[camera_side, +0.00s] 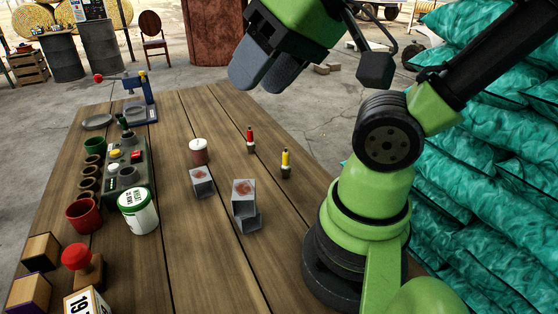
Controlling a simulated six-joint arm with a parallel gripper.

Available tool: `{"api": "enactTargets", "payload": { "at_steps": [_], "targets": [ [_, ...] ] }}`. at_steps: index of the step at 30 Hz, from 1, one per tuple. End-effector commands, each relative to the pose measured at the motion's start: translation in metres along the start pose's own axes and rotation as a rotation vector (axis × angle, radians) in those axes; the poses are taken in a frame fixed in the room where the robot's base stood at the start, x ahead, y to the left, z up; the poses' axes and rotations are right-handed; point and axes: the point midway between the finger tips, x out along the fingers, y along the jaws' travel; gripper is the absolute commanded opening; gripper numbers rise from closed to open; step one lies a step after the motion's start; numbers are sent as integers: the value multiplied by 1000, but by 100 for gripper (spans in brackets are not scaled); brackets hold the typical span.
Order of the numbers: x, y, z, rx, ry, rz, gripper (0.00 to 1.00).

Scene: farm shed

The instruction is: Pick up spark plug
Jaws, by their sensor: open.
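Two small slim items stand upright on the wooden table's right half. One has a red top and dark base (250,141), the other a yellow top and dark base (286,163). They are too small to tell which, if either, is the spark plug. My gripper (262,70) is at the top of the view, high above the table, with its grey fingers pointing down and left. It is open, holds nothing I can see, and is well apart from both items.
Grey blocks (244,202) and a small lidded jar (198,151) stand mid-table. A white tub (138,211), red cup (84,214), red-knobbed stamp (82,268) and dark rack (126,172) crowd the left. Teal sacks (480,150) are piled at right. The table's far middle is clear.

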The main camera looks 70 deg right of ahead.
Motion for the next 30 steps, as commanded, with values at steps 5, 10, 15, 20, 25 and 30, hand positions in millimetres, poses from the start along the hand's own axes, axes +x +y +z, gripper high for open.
{"api": "enactTargets", "payload": {
  "at_steps": [5,10,15,20,25,30],
  "targets": [
    [16,16,-24,268,-24,107,47],
    [47,62,-58,773,-27,295,47],
    [80,128,-77,1295,11,480,47],
    [106,195,-72,1745,75,636,47],
    [123,243,-55,2061,137,747,47],
    [133,262,-44,2179,164,789,47]
  ]
}}
